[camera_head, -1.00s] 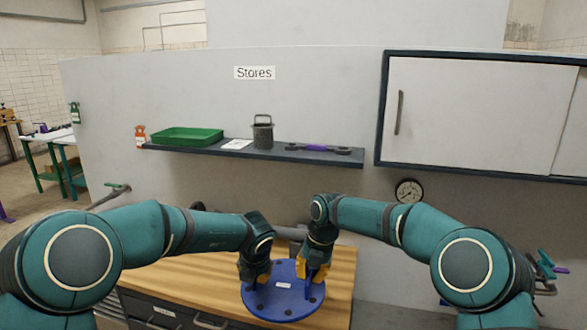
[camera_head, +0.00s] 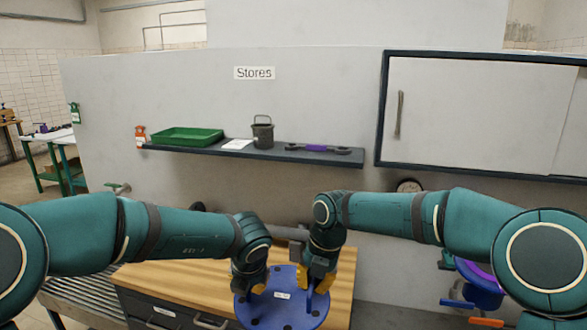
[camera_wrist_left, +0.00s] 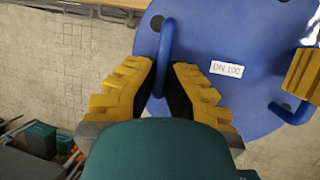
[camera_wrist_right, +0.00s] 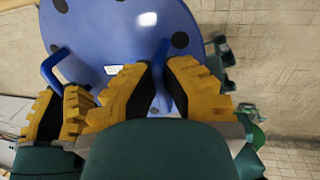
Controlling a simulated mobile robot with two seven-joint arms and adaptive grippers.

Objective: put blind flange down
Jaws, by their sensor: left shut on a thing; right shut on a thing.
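The blind flange (camera_head: 280,312) is a blue disc with dark bolt holes, two blue handles and a white "DN 100" label. The label also shows in the left wrist view, on the flange (camera_wrist_left: 215,35). My left gripper (camera_head: 251,284) is shut on one handle. My right gripper (camera_head: 319,278) is shut on the other handle, also seen in the right wrist view across the flange (camera_wrist_right: 110,25). Floor shows around the disc in both wrist views, so it hangs clear of the floor. In the head view it overlaps the wooden bench top; the gap between them cannot be judged.
The wooden bench top (camera_head: 180,278) has grey drawers below. A shelf (camera_head: 285,154) on the wall behind holds a green tray (camera_head: 187,137), a dark pot (camera_head: 262,134) and a purple-handled tool. A wall cabinet (camera_head: 470,115) is at upper right. Blue equipment (camera_head: 480,285) stands at right.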

